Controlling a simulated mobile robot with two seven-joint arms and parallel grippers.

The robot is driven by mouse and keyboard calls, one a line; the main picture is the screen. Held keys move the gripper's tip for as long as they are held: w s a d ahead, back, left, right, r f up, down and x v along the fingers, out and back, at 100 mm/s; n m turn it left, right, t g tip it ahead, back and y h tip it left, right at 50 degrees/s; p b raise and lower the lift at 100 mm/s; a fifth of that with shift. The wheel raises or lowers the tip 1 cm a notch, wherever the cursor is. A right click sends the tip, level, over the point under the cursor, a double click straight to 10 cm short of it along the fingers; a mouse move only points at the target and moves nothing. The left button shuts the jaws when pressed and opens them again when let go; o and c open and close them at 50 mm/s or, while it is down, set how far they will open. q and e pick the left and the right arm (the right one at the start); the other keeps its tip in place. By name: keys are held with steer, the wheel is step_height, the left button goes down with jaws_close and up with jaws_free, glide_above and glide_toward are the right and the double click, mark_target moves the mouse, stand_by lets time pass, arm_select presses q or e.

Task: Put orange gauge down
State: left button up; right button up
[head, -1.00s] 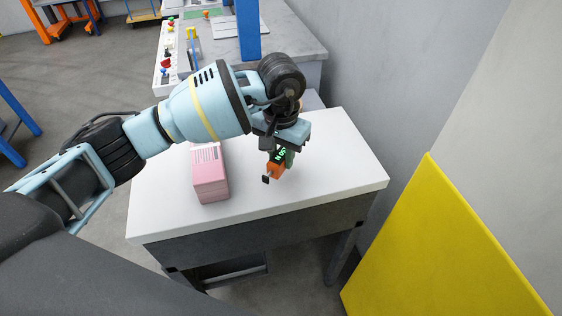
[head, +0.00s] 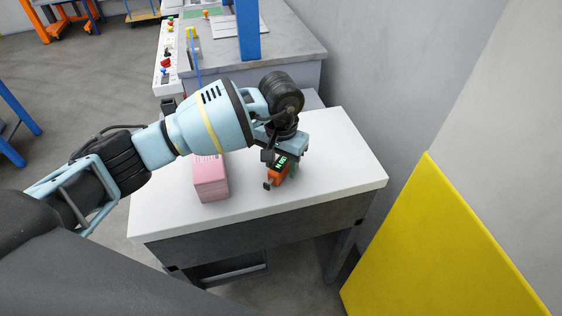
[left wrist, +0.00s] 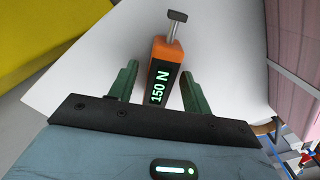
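The orange gauge (head: 279,174) has a dark face with lit green digits and a metal plunger. In the head view it is just under my left gripper (head: 285,168), at the white table (head: 330,180). In the left wrist view the gauge (left wrist: 164,72) reads "150 N" and sits between the two green fingers of my left gripper (left wrist: 160,78). White table shows between the gauge and the fingers, so the gripper looks open around it. The gauge appears to rest on the table, though the contact is hard to see. My right gripper is not in view.
A pink stack (head: 211,180) stands on the table left of the gauge. The tabletop is free to the right. A grey wall and a yellow panel (head: 440,250) border the right side. A grey workbench (head: 290,45) with a blue post stands behind.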

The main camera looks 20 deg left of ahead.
mark_target(281, 163)
arm_select(q)
steer(key=shift+r, duration=0.45)
step_height(281, 163, up, 11)
steer(key=shift+r, duration=0.2)
stand_by(0.4)
